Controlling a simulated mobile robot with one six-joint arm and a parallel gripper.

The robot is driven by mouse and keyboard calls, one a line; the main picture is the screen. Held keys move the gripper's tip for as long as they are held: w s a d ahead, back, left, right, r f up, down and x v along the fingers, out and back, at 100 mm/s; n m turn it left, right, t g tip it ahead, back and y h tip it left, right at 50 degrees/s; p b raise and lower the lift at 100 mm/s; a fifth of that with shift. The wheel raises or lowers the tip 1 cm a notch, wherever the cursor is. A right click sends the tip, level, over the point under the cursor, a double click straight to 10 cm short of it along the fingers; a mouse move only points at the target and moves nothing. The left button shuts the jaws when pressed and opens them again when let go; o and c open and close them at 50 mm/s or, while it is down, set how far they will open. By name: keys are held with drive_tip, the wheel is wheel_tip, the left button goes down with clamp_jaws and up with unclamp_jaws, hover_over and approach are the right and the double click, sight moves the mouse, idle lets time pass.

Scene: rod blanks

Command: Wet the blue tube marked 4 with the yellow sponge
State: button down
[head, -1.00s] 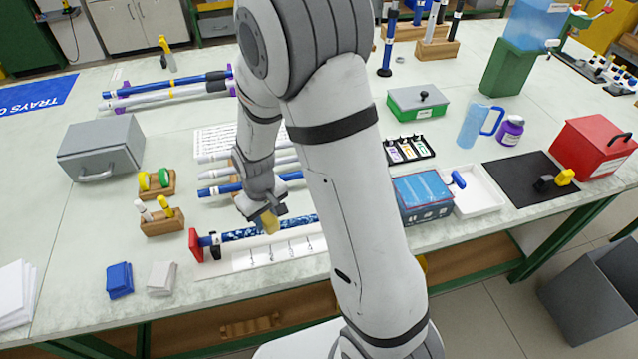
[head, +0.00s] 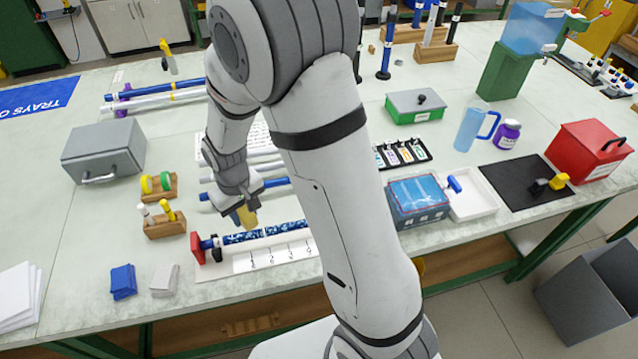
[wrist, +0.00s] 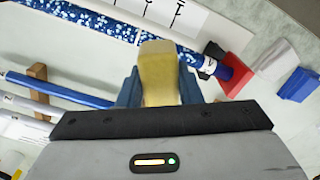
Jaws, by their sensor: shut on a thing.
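My gripper (wrist: 158,90) is shut on the yellow sponge (wrist: 160,85); the sponge also shows in the head view (head: 247,216). A blue tube (head: 265,234) lies along a white board with numbered marks, its left end by a red block (head: 197,248). Most of it has white speckles; a plain blue end with a white label shows in the wrist view (wrist: 228,71). I cannot read that label. The sponge is at the tube, nearer its red-block end, and hides part of it in the wrist view. I cannot tell whether they touch.
Other blue and white tubes (wrist: 62,91) lie on supports behind. A small wooden holder (head: 163,226), blue cloths (head: 123,281) and grey cloths (head: 165,280) are to the left. A blue box (head: 418,202) and white tray (head: 476,205) stand right of my arm.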

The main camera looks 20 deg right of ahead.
drive_tip(key=shift+r+p, duration=0.75)
drive_tip(key=shift+r, duration=0.75)
drive_tip(key=shift+s, duration=0.1)
drive_tip(key=shift+d, duration=0.15)
